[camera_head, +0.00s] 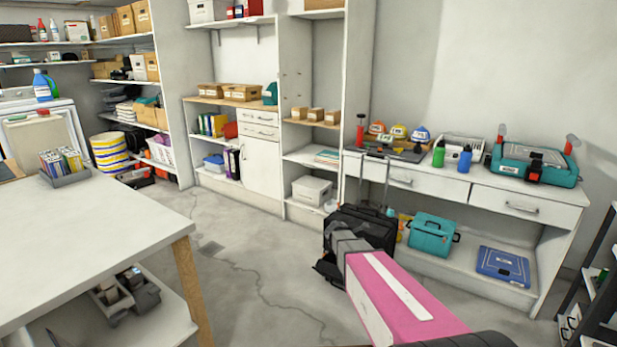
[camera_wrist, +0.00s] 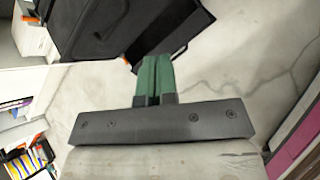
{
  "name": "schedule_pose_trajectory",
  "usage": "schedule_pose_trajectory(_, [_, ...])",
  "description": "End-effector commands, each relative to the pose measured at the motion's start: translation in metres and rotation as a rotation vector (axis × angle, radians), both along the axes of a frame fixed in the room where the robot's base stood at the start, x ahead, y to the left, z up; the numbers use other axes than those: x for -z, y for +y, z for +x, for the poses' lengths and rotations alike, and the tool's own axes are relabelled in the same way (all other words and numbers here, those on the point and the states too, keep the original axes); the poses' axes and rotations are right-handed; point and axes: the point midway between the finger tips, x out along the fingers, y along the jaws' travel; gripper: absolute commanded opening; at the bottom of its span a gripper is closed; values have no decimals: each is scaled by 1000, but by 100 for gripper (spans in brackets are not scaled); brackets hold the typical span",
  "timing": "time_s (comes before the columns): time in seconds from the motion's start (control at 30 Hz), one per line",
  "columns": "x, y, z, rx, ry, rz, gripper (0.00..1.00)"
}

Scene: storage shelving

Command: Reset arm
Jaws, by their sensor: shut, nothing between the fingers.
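My gripper (camera_wrist: 155,62) shows in the wrist view with its two green fingers pressed together and nothing between them. The fingertips point towards a black case (camera_wrist: 185,22) and the bare concrete floor. In the head view my pink arm link reaches in from the bottom right, and a grey part at its far end overlaps the black wheeled case (camera_head: 372,226). The gripper's fingers cannot be made out in the head view.
A white table (camera_head: 95,225) stands at the left, with a wooden leg. A white workbench (camera_head: 440,187) at the right holds tools, helmets and a teal toolbox (camera_head: 535,165). Shelves line the back wall. A dark rack (camera_head: 597,290) stands far right. The middle floor (camera_head: 235,270) is clear.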

Motion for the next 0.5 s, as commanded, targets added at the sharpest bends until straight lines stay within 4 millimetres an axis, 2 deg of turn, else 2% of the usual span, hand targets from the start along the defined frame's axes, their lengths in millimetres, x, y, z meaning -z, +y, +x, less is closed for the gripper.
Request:
schedule_pose_trajectory(0.03, [-6,-4,-31,114,-23,93,0])
schedule_pose_trajectory(0.27, [-13,-2,-131,703,-111,501,0])
schedule_pose_trajectory(0.4, [-21,8,-190,1080,-137,700,0])
schedule_pose_trajectory(0.5, [-28,18,-227,1330,-141,803,0])
